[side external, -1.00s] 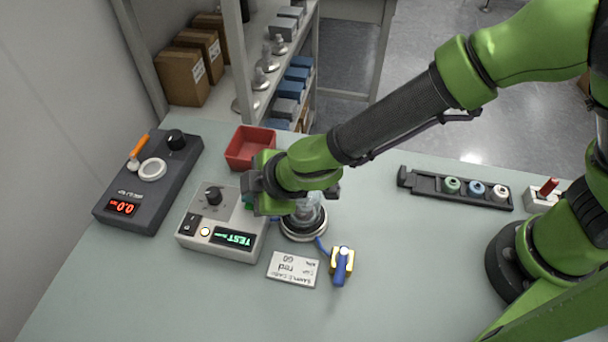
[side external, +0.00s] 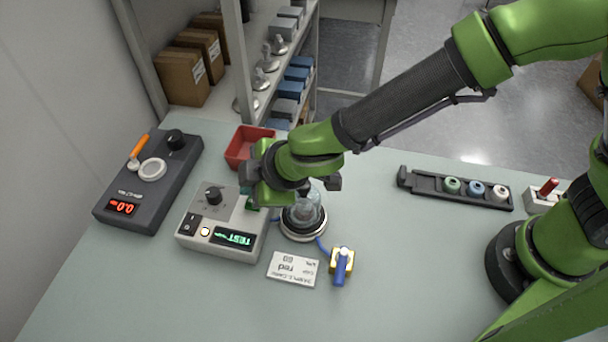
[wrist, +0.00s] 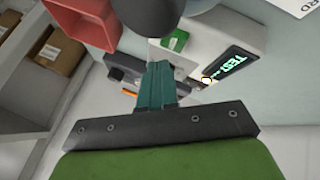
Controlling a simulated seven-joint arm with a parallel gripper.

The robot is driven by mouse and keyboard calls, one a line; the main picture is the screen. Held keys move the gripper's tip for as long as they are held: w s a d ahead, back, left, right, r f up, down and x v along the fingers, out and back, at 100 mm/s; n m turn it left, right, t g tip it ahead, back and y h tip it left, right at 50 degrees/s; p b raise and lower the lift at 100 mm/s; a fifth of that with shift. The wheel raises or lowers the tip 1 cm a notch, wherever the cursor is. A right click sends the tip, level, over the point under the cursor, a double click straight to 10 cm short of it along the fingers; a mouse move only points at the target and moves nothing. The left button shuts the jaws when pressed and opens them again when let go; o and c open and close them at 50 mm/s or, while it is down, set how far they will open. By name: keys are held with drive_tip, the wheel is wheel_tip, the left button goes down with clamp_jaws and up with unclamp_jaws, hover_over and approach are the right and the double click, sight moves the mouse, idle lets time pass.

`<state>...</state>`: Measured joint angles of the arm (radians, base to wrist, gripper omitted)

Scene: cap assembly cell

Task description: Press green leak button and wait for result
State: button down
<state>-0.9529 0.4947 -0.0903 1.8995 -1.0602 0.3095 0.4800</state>
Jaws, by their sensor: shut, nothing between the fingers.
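The leak tester (side external: 232,253) is a light grey box with a black knob, a switch, a lit yellow lamp and a display (side external: 232,238) showing green "TEST" text. The green button (wrist: 175,41) shows on the tester in the wrist view; in the side view my gripper mostly covers that corner. My gripper (wrist: 158,66) is shut and empty, its teal fingers together, with tips beside the button in the wrist picture. In the side view it hangs above the tester's right end. A clear dome (side external: 306,212) on a round base stands right of the tester.
A dark meter (side external: 150,190) reading 0.0 in red stands left. A red bin (side external: 240,150) is behind my gripper. A sample card (side external: 293,269) and a blue-handled valve (side external: 341,265) lie in front. A cap rack (side external: 420,184) is at right. The front table is clear.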

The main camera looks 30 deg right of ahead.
drive_tip(key=shift+r, duration=2.15)
drive_tip(key=d+r+m+h, duration=0.1)
drive_tip(key=d+r+m, duration=0.35)
drive_tip(key=d, duration=0.55)
drive_tip(key=d+r+m+h, duration=0.1)
drive_tip(key=d+r+m, duration=0.3)
drive_tip(key=d, duration=0.5)
drive_tip(key=s+d+r+m, duration=0.3)
drive_tip(key=s+d+m, duration=0.6)
drive_tip(key=s+d, duration=0.4)
drive_tip(key=shift+d+r+y, duration=0.35)
drive_tip(key=shift+d+y, duration=0.05)
drive_tip(key=shift+d, duration=0.05)
drive_tip(key=shift+m, duration=0.25)
